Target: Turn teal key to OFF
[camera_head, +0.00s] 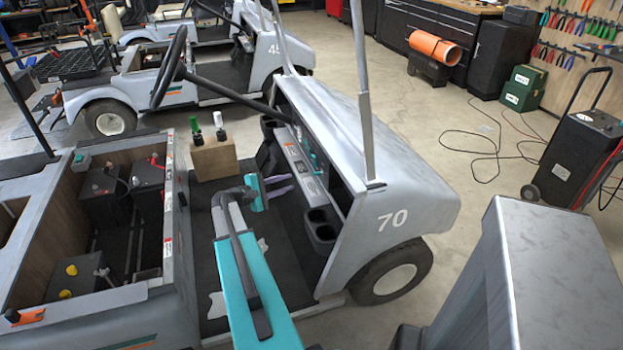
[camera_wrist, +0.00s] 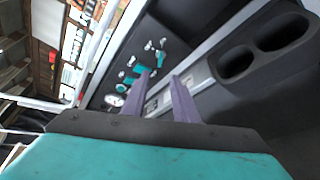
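The dash panel (camera_wrist: 125,75) of the cart marked 70 carries several small knobs or switches and a round gauge (camera_wrist: 114,100). Teal parts (camera_wrist: 136,70) stand out on it just beyond my fingertips in the wrist view. Another teal part (camera_wrist: 161,57) sits beside them; I cannot tell which one is the key or how it is turned. My gripper (camera_wrist: 162,80) has its two purple fingers apart, with nothing seen between them. In the head view my gripper (camera_head: 282,186) is inside the cart's front, short of the dash (camera_head: 300,163).
Two cup holders (camera_wrist: 258,48) lie right of my fingers in the wrist view. The cart's front body (camera_head: 385,190), a roof post (camera_head: 366,100) and the steering wheel (camera_head: 170,68) stand close to my arm.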

